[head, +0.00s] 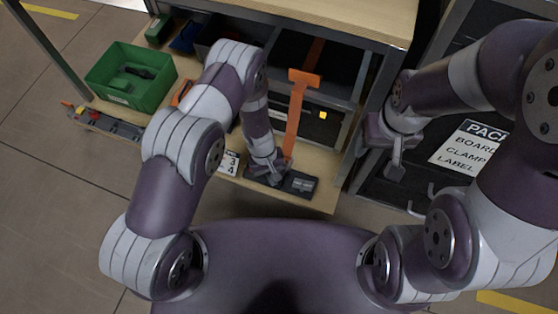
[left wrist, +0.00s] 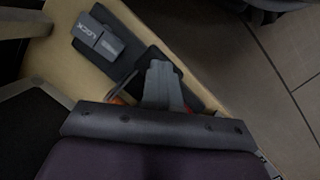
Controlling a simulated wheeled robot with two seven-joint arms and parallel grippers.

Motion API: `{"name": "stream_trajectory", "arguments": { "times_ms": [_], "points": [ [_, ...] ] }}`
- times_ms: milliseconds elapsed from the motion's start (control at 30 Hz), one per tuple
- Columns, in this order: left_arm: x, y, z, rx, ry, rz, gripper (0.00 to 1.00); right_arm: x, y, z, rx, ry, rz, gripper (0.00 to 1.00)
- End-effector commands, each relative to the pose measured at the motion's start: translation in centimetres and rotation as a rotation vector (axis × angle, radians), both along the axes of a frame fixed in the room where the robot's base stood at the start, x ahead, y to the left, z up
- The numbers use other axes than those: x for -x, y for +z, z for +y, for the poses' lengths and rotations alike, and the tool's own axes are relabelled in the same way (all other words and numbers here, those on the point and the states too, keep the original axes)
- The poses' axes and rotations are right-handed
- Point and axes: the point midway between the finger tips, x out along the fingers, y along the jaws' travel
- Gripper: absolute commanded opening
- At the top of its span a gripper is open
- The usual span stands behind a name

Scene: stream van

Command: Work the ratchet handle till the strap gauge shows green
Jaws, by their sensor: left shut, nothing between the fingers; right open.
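An orange strap (head: 295,115) runs down from the shelf to a dark ratchet unit (head: 300,184) on the lower wooden board. In the left wrist view the unit shows as a dark base (left wrist: 130,35) with a grey block (left wrist: 97,40) lettered "LOCK". My left gripper (head: 266,172) is at the left part of the unit. It is shut with nothing between its fingers, and its fingertips show in the left wrist view (left wrist: 160,72) over a black part. I cannot tell whether they touch it. The gauge cannot be made out. My right gripper (head: 396,160) is open and empty, right of the shelf.
A green crate (head: 118,95) holding a dark item stands left of my left arm. A tray (head: 105,122) of small parts lies in front of it. A white number card (head: 229,162) is beside my left gripper. A lettered sign (head: 468,145) and hooks are at right.

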Motion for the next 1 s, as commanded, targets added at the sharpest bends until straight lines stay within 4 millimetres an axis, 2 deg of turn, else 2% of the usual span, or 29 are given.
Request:
{"name": "stream_trajectory", "arguments": {
  "times_ms": [767,1000],
  "points": [
    [0.3,-0.2,0.1,0.000,-0.001,0.001,0.00,0.0,-0.2,0.0,0.000,0.000,0.000,0.62],
    [-0.4,0.7,-0.2,0.001,0.000,0.001,0.00,0.0,0.9,0.0,0.000,0.000,0.000,0.62]
  ]
}}
